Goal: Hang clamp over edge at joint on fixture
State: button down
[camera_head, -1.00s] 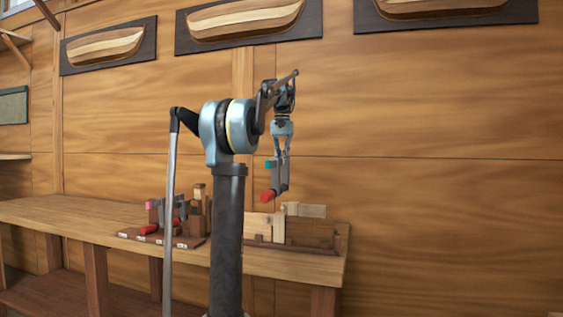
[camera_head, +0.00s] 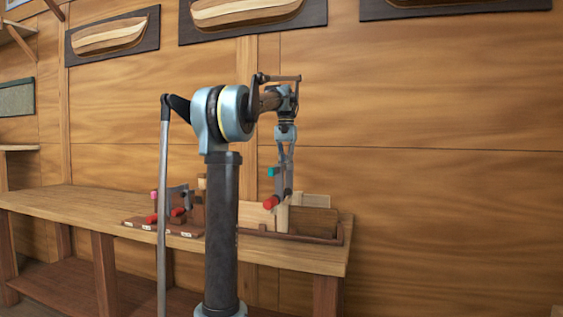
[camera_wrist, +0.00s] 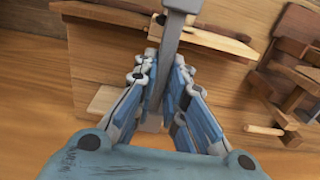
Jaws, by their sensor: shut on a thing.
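My gripper (camera_head: 287,152) is shut on a clamp (camera_head: 283,183) that has a grey bar, a red handle and a teal piece. The clamp hangs upright below the gripper, in front of the fixture in the head view; I cannot tell whether it touches. In the wrist view its grey bar (camera_wrist: 168,55) runs up from between my gripper's blue fingers (camera_wrist: 160,75). The fixture (camera_head: 318,218) has pale and dark boards in a dark tray at the bench's right end. A board edge (camera_wrist: 150,25) crosses behind the bar in the wrist view. The joint is not clearly visible.
A rack (camera_head: 160,228) with more clamps stands on the bench (camera_head: 75,203), left of the fixture and partly behind my column. Dark wooden parts (camera_wrist: 290,85) lie at the right of the wrist view. Half-hull plaques (camera_head: 112,37) hang on the wall. The bench's left part is clear.

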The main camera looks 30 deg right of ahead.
jog(key=shift+a+f, duration=0.1)
jog(key=shift+f, duration=1.35)
jog(key=shift+s+f, duration=0.1)
jog(key=shift+f, duration=4.95)
jog(key=shift+r, duration=6.55)
